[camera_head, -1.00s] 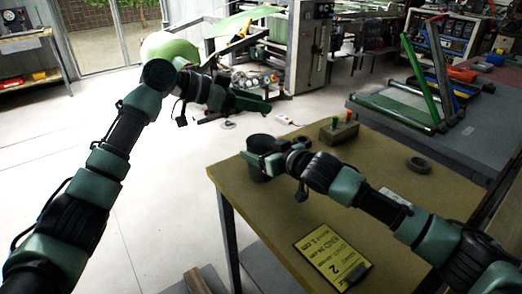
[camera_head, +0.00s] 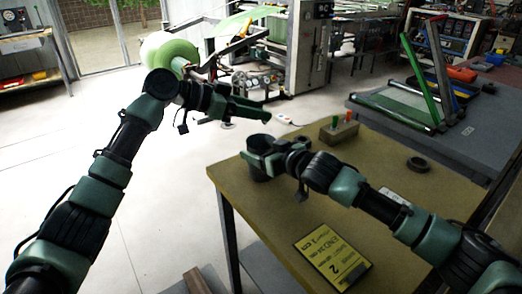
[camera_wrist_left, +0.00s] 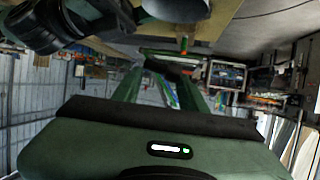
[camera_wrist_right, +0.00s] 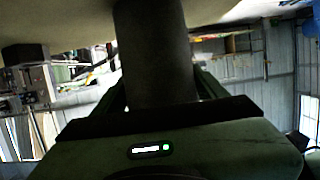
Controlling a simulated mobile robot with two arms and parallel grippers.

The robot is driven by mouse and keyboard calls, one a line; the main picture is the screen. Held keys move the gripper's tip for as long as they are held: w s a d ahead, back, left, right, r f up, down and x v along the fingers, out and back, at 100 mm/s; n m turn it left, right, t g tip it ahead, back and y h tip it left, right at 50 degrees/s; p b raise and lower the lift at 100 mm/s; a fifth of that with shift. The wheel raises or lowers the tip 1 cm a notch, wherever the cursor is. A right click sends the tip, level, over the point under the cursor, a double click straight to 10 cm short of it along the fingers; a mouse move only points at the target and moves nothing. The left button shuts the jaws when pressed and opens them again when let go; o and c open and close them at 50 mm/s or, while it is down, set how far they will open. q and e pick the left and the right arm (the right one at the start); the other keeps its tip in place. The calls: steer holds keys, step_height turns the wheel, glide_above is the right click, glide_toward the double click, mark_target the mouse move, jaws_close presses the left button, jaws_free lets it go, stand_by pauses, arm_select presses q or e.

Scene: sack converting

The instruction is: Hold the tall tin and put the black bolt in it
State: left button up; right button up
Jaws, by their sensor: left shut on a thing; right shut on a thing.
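The tall tin (camera_head: 257,168) is a dark grey cylinder standing upright near the table's far left corner. My right gripper (camera_head: 262,160) is shut around it from the right; the tin's wall fills the middle of the right wrist view (camera_wrist_right: 155,50). My left gripper (camera_head: 266,114) is shut, above and beyond the tin's mouth in the head view, apart from it. A small dark thing, apparently the black bolt (camera_wrist_left: 172,66), shows between its fingertips in the left wrist view; the head view does not show it clearly. The tin's inside is hidden.
On the yellowish table (camera_head: 225,178) lie a block (camera_head: 340,133) with red and green pegs, a black ring (camera_head: 419,164) and a yellow sign (camera_head: 333,256). A grey table with a green-framed screen (camera_head: 400,108) stands at the right.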

arm_select(q)
step_height(320, 180, down, 7)
stand_by(3.4)
steer(key=shift+f, duration=0.1)
steer(key=o, duration=1.1)
steer(key=o, duration=0.6)
steer(key=shift+a, duration=0.1)
steer(key=v, duration=1.1)
steer(key=shift+s+a, duration=0.15)
steer(key=shift+a, duration=0.15)
arm_select(e)
steer(key=o, duration=1.5)
